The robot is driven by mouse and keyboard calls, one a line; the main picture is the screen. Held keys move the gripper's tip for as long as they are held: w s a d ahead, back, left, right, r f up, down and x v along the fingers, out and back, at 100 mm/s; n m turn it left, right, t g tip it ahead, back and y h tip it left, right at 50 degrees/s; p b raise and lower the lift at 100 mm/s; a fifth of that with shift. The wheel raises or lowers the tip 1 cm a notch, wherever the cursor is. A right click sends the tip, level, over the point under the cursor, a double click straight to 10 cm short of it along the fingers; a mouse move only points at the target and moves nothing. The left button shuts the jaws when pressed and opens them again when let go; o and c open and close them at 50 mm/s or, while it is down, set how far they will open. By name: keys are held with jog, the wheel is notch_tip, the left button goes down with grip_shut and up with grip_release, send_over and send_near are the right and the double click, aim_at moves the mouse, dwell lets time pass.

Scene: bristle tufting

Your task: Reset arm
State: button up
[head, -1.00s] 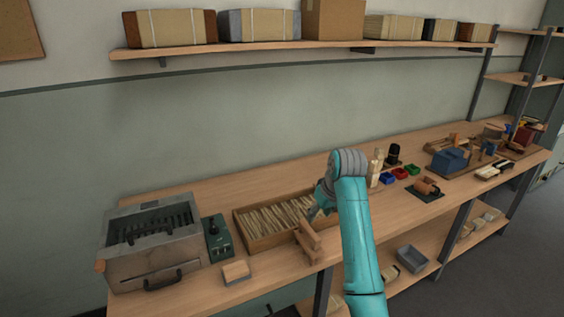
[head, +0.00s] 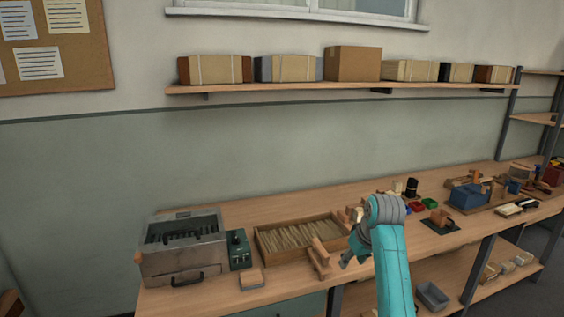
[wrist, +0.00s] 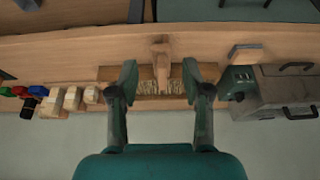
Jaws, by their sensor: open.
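My gripper (wrist: 161,80) is open and empty in the wrist view, its two fingers spread apart. Between them in that picture appear a wooden block piece (wrist: 161,62) and the wooden tray (wrist: 116,74) of bristle tufts. In the head view my gripper (head: 345,262) hangs at the end of my teal arm, above the front of the bench and right of the wooden block piece (head: 319,262). The tray (head: 272,257) lies on the bench behind that piece. I cannot see any contact between the gripper and these things.
A grey metal machine (head: 183,248) with a green control box (head: 239,249) stands at the left of the bench (head: 215,297). A small block (head: 251,279) lies in front. Coloured bins (head: 430,204) and a blue device (head: 468,196) stand to the right. Boxes line the shelf above.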

jog(key=s+a+f+m+t, duration=0.1)
jog(key=s+f, duration=0.4)
jog(key=f, duration=0.5)
jog(key=s+f+t, duration=0.1)
jog(key=s+f, duration=0.3)
jog(key=f, duration=0.6)
jog(key=s+f+m+t+h, duration=0.1)
jog(key=s+f+t, duration=0.1)
jog(key=s+f, duration=0.5)
jog(key=s+f+t, duration=0.1)
jog(key=s+f, duration=0.2)
jog(key=s, duration=0.7)
jog(key=s+r+m+t, duration=0.1)
jog(key=s+r+t, duration=0.1)
jog(key=s, duration=1.7)
jog(key=s+r+t, duration=0.3)
jog(key=s+r, duration=1.4)
jog(key=shift+s+a+m+t, duration=0.15)
jog(key=shift+a+m+t, duration=0.1)
jog(key=shift+m+t, duration=0.05)
